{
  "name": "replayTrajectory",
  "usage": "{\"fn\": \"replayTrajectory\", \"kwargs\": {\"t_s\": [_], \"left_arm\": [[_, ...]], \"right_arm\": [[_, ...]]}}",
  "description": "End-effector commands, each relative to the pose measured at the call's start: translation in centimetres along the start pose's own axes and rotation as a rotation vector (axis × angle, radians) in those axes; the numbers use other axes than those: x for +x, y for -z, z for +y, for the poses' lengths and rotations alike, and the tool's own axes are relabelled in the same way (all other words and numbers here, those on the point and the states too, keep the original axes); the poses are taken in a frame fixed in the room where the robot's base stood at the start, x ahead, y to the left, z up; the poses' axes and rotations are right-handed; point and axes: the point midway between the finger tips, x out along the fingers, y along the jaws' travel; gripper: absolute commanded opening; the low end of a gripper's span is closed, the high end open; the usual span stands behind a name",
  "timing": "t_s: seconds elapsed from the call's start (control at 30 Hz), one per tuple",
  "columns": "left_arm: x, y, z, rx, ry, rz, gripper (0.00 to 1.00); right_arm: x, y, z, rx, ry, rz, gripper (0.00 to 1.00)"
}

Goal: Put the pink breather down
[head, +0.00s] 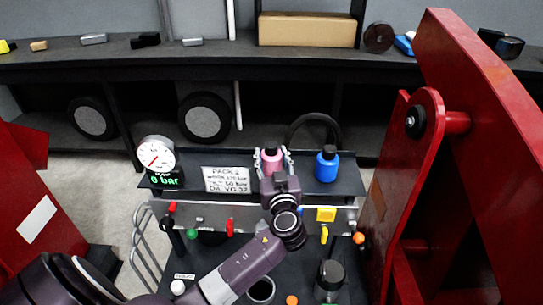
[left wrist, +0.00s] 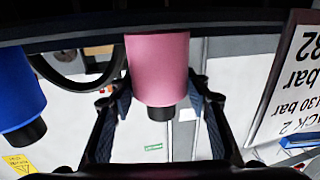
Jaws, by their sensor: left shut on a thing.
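The pink breather (head: 271,160), a pink cylinder with a black cap, is upright at the top shelf (head: 297,182) of the dark cart. My left gripper (head: 271,157) is shut on it, with one finger on each side. In the left wrist view, which is upside down, the pink breather (left wrist: 158,68) sits between the two fingers (left wrist: 158,100). Its base is at the shelf's edge; I cannot tell whether it touches the shelf. My right gripper is not in view.
A blue bottle (head: 326,164) stands right of the breather. A white sign (head: 226,179) and a pressure gauge (head: 156,157) stand to its left. A black hose loop (head: 315,122) is behind. Large red frames (head: 480,110) flank the cart.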

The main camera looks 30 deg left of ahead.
Motion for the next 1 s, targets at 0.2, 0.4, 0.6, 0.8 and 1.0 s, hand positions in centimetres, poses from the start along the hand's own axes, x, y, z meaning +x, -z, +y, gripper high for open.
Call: {"fn": "replayTrajectory", "kwargs": {"t_s": [0.2, 0.4, 0.6, 0.8, 1.0], "left_arm": [[0.0, -0.2, 0.0, -0.001, 0.0, 0.0, 0.52], [0.0, -0.2, 0.0, -0.001, 0.0, 0.0, 0.61], [0.0, 0.0, 0.0, 0.0, 0.0, 0.0, 0.61], [-2.1, -0.3, 0.1, -0.002, -0.002, -0.003, 0.61], [-6.6, -0.4, 0.0, -0.004, 0.0, -0.004, 0.61]], "right_arm": [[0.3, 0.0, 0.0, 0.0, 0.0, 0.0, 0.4], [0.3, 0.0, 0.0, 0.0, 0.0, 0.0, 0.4], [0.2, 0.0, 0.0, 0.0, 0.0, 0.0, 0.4], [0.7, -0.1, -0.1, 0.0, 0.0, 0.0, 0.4], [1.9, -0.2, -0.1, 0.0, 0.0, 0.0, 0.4]]}}
